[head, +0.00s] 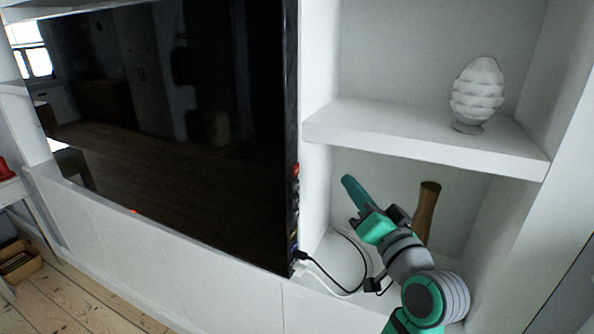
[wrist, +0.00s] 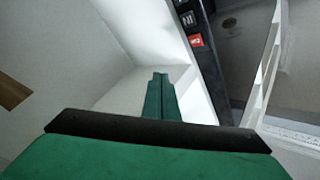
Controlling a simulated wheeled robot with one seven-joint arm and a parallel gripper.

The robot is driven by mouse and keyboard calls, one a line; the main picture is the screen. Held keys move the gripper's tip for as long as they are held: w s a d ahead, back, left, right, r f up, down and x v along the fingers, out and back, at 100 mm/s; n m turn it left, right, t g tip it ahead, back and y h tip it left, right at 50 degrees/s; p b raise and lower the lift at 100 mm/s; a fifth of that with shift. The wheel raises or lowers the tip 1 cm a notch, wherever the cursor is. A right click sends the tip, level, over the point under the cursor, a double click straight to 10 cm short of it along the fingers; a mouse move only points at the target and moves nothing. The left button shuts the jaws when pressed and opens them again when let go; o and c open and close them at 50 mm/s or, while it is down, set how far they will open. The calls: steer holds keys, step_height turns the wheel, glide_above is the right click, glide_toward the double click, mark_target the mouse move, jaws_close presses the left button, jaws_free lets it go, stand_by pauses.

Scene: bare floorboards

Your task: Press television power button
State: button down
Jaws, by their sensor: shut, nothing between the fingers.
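The television (head: 170,130) has a dark, reflective screen and fills the left and middle of the head view. Its right side edge carries small red parts (head: 296,170) and ports with cables lower down. I cannot tell which part is the power button. My gripper (head: 346,182) is shut and empty, right of this edge and apart from it, in front of the lower shelf opening. Its closed fingers (wrist: 160,85) point toward a white wall in the wrist view.
A black and a white cable (head: 325,274) run from the television's lower edge across the lower compartment. A brown wooden object (head: 427,207) stands behind my arm. A white layered ornament (head: 478,95) sits on the shelf (head: 425,145) above my gripper.

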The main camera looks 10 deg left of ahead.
steer(key=w+a, duration=0.3)
steer(key=a, duration=0.5)
steer(key=shift+a, duration=0.15)
steer(key=shift+a, duration=0.1)
stand_by(2.0)
steer(key=shift+w+a, duration=0.15)
steer(key=shift+a, duration=0.15)
steer(key=shift+w+a, duration=0.1)
steer(key=shift+a, duration=0.3)
stand_by(1.0)
steer(key=shift+d, duration=0.1)
steer(key=shift+s+d, duration=0.3)
steer(key=shift+d, duration=0.4)
steer(key=shift+s+d, duration=0.25)
steer(key=shift+d, duration=0.55)
steer(key=shift+s+d, duration=0.3)
steer(key=shift+d, duration=0.45)
steer(key=shift+s+d, duration=0.25)
steer(key=shift+d, duration=0.55)
